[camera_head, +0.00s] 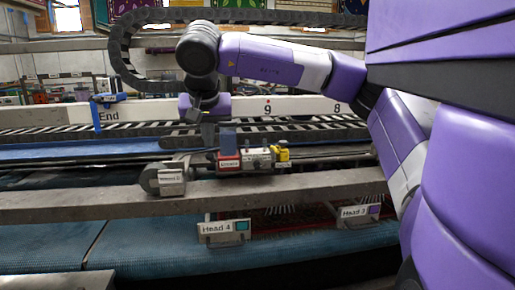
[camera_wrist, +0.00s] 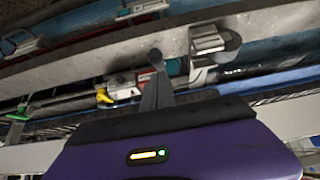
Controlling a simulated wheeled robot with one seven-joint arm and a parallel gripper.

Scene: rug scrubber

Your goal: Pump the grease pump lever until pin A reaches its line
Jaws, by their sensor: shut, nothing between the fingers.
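The grease pump, a small red box with a white label (camera_head: 228,161), sits on the machine's grey beam, just below and right of my gripper in the head view. Beside it is a pale metal block with small labels (camera_head: 258,159), and a yellow part (camera_head: 283,154) at its right end. The lever and pin A with its line are too small to tell apart. My gripper (camera_head: 208,142) points down, shut and empty, at the pump's left side.
A grey cylinder with a label plate (camera_head: 170,178) stands on the beam left of the pump. The grey beam (camera_head: 80,205) runs across in front. Signs Head 4 (camera_head: 222,228) and Head 3 (camera_head: 360,212) hang below it. A blue post (camera_head: 96,115) stands at the back left.

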